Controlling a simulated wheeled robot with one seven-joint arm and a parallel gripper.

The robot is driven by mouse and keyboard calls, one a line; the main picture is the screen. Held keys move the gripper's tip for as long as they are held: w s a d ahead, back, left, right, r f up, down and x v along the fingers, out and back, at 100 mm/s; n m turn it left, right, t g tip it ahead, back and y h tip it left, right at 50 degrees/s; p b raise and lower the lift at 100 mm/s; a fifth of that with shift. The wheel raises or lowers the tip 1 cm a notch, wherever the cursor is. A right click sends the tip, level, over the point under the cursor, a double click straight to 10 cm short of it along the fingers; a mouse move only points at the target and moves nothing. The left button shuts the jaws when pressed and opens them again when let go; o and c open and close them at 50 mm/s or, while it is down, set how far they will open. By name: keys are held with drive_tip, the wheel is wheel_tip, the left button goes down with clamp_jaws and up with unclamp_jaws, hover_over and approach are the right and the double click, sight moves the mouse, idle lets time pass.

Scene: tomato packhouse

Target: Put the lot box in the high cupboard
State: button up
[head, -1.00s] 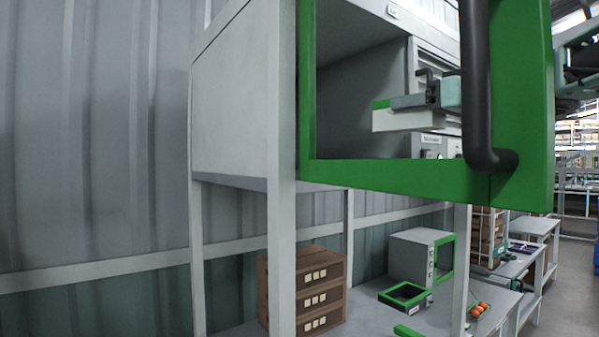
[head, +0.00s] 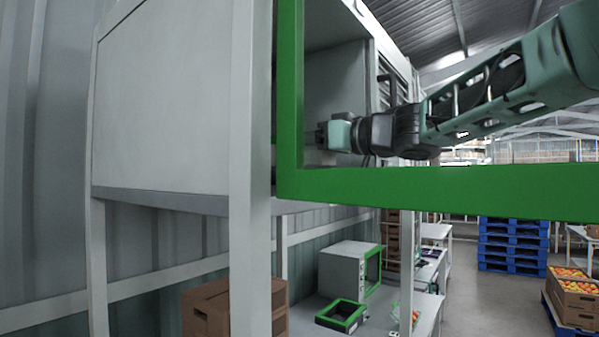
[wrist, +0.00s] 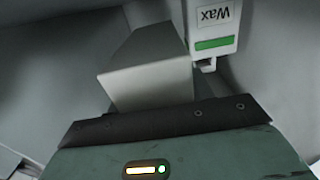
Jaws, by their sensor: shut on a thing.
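My gripper (head: 321,136) is inside the high cupboard (head: 168,105), shut on the lot box. The grip itself is hidden in both views. The cupboard has a green-framed front (head: 289,95), and my arm reaches in from the right.
A white post (head: 250,180) stands close in front. Below the cupboard are brown boxes (head: 215,310), a grey green-framed appliance (head: 343,272) and a green-rimmed tray (head: 341,316) on a bench. Open floor lies to the right, with blue pallets (head: 512,245) beyond.

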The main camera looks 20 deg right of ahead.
drive_tip(key=shift+f, duration=2.15)
drive_tip(key=shift+f+b, duration=0.15)
drive_tip(key=shift+b, duration=0.15)
drive_tip(key=o, duration=1.1)
drive_tip(key=shift+r, duration=0.2)
drive_tip(key=b+v, duration=0.2)
drive_tip(key=v, duration=1)
